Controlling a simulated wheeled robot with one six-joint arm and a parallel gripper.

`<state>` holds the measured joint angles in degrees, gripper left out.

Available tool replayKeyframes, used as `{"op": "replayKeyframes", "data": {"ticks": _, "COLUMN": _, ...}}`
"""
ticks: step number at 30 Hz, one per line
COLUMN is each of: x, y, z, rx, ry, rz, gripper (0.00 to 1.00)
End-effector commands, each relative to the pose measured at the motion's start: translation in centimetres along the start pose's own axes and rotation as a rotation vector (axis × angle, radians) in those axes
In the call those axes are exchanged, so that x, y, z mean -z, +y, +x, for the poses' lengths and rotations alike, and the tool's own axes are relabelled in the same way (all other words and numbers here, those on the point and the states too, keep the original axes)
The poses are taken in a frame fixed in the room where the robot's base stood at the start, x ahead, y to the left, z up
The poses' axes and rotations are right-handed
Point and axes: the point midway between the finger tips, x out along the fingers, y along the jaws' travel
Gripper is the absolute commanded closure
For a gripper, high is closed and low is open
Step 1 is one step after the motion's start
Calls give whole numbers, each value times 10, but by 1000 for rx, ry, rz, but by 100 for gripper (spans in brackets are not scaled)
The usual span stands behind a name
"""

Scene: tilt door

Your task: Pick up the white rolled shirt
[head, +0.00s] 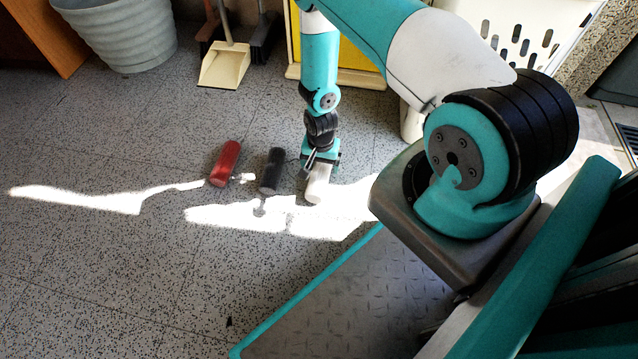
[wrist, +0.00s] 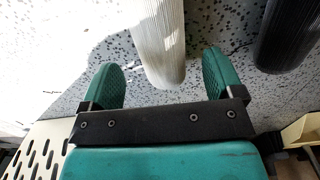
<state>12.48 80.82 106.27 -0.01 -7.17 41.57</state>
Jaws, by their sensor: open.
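The white rolled shirt (head: 318,186) lies on the speckled floor, partly in a patch of sunlight. In the wrist view the white roll (wrist: 159,40) runs down from the top edge, and its near end lies between my two fingers. Gaps show between the roll and both fingers.
A dark roll (head: 271,171) and a red roll (head: 225,163) lie left of the white one. A dustpan (head: 224,64), a grey tub (head: 125,35) and a white slotted basket (head: 515,40) stand behind. The floor at left is clear.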

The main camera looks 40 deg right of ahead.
Motion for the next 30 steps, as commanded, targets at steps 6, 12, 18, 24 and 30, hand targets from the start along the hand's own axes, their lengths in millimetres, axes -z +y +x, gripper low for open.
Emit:
{"op": "replayKeyframes", "data": {"ticks": 6, "x": -2, "y": 0, "z": 12, "rx": 0, "ry": 0, "rz": -1, "gripper": 14}}
{"op": "replayKeyframes", "data": {"ticks": 12, "x": -10, "y": 0, "z": 40, "rx": -1, "ry": -2, "rz": -2, "gripper": 14}}
{"op": "replayKeyframes", "data": {"ticks": 18, "x": -10, "y": 0, "z": 57, "rx": 0, "ry": 0, "rz": -1, "gripper": 14}}
{"op": "replayKeyframes", "data": {"ticks": 24, "x": -10, "y": 0, "z": 55, "rx": 0, "ry": 0, "rz": -1, "gripper": 16}}
{"op": "replayKeyframes", "data": {"ticks": 30, "x": -10, "y": 0, "z": 55, "rx": 0, "ry": 0, "rz": 0, "gripper": 62}}
